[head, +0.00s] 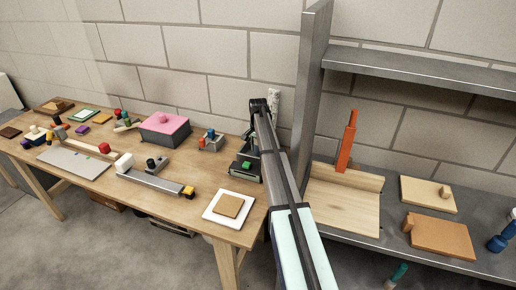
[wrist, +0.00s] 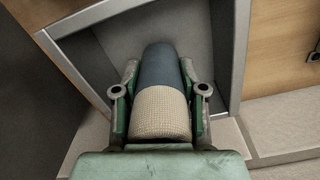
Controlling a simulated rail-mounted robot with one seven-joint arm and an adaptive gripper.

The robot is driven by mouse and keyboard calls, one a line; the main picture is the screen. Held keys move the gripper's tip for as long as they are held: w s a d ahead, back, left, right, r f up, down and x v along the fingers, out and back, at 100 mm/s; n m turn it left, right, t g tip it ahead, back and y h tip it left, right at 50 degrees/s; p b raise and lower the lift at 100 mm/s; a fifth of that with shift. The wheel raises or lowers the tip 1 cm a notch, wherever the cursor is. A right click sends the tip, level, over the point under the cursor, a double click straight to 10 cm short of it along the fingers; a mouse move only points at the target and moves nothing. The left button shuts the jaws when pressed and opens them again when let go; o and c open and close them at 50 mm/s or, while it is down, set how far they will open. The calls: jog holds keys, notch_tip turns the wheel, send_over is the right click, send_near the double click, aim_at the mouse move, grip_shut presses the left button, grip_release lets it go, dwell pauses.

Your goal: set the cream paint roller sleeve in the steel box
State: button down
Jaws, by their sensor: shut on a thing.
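The cream paint roller sleeve (wrist: 160,115) is between the fingers of my gripper (wrist: 159,76) in the wrist view. Its near end is cream and woven; its far part looks dark blue-grey. My gripper is shut on it. The steel box (wrist: 72,68) shows as a metal rim around a grey interior, directly beyond the fingers. The sleeve's far end overlaps the box opening; whether it touches the floor of the box I cannot tell. In the head view my arm hides much of this area, and the sleeve cannot be made out.
The wooden table (head: 185,190) holds a pink-lidded box (head: 163,127), a white tile with a tan square (head: 229,206) and several small items. A grey upright panel (head: 311,80) stands right of my arm. The right bench carries wooden boards (head: 345,208) and an orange upright piece (head: 347,140).

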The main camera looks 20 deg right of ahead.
jog(key=shift+f, duration=0.5)
dwell(0.4)
jog(key=c, duration=0.6)
grip_release()
jog(key=shift+r, duration=0.1)
notch_tip(320, 180, up, 12)
jog(key=shift+f, duration=0.1)
